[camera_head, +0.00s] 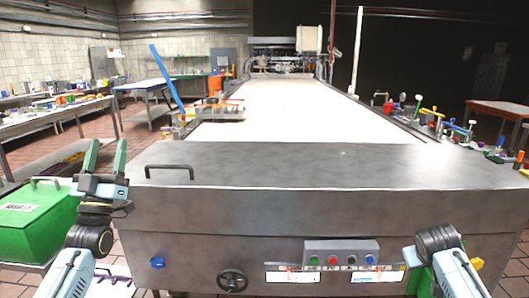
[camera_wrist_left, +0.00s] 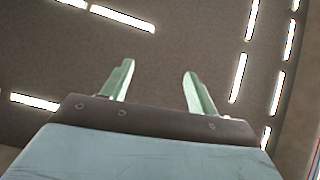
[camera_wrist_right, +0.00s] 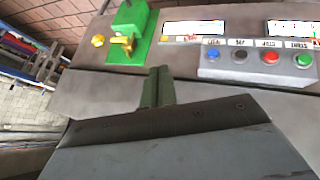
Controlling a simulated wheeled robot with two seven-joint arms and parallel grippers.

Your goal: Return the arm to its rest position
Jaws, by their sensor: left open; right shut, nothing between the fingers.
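My left gripper (camera_head: 106,152) is raised with its green fingers pointing up, left of the metal machine's front. It is open and empty. In the left wrist view (camera_wrist_left: 158,80) its two fingers stand apart against a ceiling with bright light strips. My right arm (camera_head: 440,245) is at the lower right of the head view, in front of the machine; its fingers cannot be made out there. In the right wrist view the right gripper (camera_wrist_right: 158,86) has its green fingers together, with nothing between them, near the machine's front panel.
The metal machine (camera_head: 300,165) with its white belt (camera_head: 275,105) fills the middle. Its button box (camera_head: 341,252) also shows in the right wrist view (camera_wrist_right: 258,58), beside a green block (camera_wrist_right: 130,32). A green crate (camera_head: 40,222) stands at left. Cluttered tables line the left.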

